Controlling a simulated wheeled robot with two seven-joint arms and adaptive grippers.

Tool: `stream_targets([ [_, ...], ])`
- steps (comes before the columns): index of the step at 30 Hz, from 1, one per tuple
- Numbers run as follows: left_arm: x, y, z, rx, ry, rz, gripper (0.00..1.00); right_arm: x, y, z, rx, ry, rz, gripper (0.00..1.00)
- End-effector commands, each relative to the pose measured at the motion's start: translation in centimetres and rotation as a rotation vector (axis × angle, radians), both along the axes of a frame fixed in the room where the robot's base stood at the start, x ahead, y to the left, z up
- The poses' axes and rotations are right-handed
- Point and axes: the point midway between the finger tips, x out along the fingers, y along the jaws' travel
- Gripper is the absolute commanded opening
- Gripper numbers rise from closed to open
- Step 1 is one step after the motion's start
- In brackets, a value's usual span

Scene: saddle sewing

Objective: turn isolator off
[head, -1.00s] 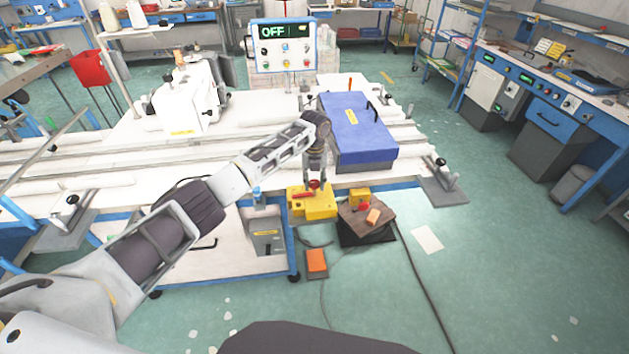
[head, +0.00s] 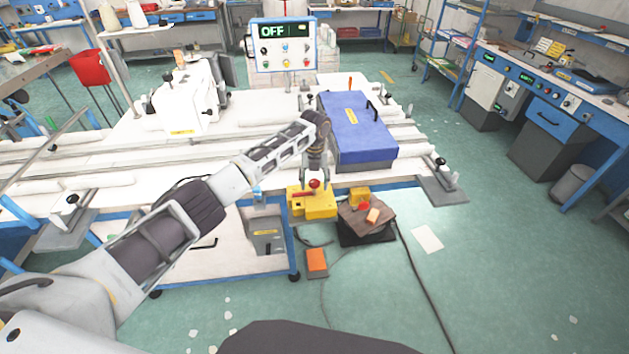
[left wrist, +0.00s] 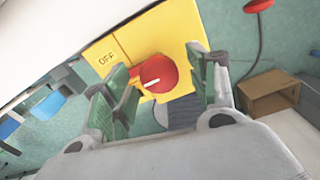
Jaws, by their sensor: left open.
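The isolator is a yellow box (head: 322,208) at the front edge of the white table, below the blue case. Its red knob (head: 314,184) is on top. In the left wrist view the round red knob (left wrist: 158,74) has a white mark and sits on the yellow face, with an "OFF" label (left wrist: 106,58) to its left. My left gripper (head: 314,178) is just above the box, pointing down. Its green-padded fingers (left wrist: 168,88) are apart, on either side of the knob in that view; I see no clear contact. My right gripper is out of view.
A panel (head: 283,45) at the back reads "OFF". A blue case (head: 355,130) stands close right of my left arm. A brown-topped pedestal (head: 352,215) with a red button is right of the isolator. Cables and an orange pedal (head: 316,262) lie on the floor.

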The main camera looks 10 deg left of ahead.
Motion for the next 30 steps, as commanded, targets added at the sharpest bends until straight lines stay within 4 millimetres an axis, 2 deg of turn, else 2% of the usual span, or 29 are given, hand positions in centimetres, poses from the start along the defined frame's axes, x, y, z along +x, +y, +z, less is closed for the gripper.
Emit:
stream_targets([
  [8,0.1,0.0,0.3,-0.001,-0.001,0.001,0.58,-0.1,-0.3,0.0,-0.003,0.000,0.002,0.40],
  [14,0.1,0.0,1.7,-0.001,-0.002,0.001,0.58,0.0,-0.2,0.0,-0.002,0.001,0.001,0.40],
  [30,0.1,0.0,9.3,0.000,-0.003,0.000,0.58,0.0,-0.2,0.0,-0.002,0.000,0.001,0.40],
])
